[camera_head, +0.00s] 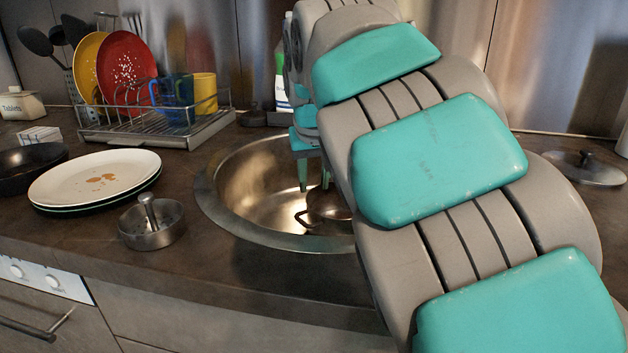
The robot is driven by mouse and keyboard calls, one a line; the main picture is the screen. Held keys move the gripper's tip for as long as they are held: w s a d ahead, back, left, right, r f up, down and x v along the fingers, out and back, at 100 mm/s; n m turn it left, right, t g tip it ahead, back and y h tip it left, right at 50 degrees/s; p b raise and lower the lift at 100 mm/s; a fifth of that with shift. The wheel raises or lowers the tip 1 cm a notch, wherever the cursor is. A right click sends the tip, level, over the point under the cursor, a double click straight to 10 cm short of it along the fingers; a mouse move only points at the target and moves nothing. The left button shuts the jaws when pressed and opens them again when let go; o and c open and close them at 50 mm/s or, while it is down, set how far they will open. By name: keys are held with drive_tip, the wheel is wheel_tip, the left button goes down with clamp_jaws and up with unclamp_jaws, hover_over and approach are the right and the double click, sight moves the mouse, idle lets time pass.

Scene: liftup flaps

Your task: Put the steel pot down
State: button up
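A small steel pot (330,204) shows partly in the round metal sink (232,228), with a dark loop handle at its left side. My arm hides its right part. My gripper (314,183) points down into the sink just above the pot. One teal finger shows clearly on the left; the other is partly hidden by my arm. I cannot tell whether the fingers touch or hold the pot, or whether the pot rests on the sink bottom.
Stacked plates (95,180), a dark pan (28,166) and a round steel container with a knob (151,224) stand left of the sink. A dish rack (155,130) is behind. A lid (584,167) lies at right. Some counter around the sink's left front is bare.

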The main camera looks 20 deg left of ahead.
drive_tip(key=v, duration=1.2)
drive_tip(key=shift+r, duration=0.3)
